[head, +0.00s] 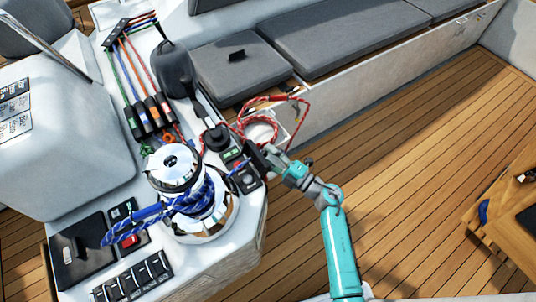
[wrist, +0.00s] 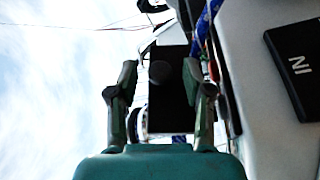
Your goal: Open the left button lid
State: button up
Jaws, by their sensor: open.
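Two small dark button panels stand on the white console, either side of the winch (head: 175,168). The left panel (head: 122,212) has a green mark and a red part. The right panel (head: 246,180) also shows green and red marks, and my gripper (head: 258,160) is beside it. I cannot tell from the head view whether the lids are shut. In the wrist view my gripper (wrist: 160,85) is open, with a dark flat piece (wrist: 170,65) seen between or behind its fingers. Whether they touch is unclear. A black lid marked "IN" (wrist: 292,62) is at the right.
Blue rope (head: 150,222) wraps the winch. A black hatch (head: 82,250) and a switch row (head: 133,278) lie at the console's near left. Red rope (head: 300,112) hangs by the grey seats (head: 340,45). Wooden deck (head: 400,160) is clear to the right; a table (head: 508,205) stands beyond.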

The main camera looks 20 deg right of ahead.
jog(key=shift+w+a, duration=0.15)
jog(key=shift+a, duration=0.05)
grip_shut()
jog(key=shift+r, duration=0.1)
jog(key=shift+s+a+r+n+g, duration=0.1)
jog(key=shift+a+r+n+g, duration=0.15)
jog(key=shift+n, duration=0.5)
jog(key=shift+s+a+r+n+g, duration=0.15)
jog(key=shift+a+n+g, duration=0.2)
jog(key=shift+n, duration=0.4)
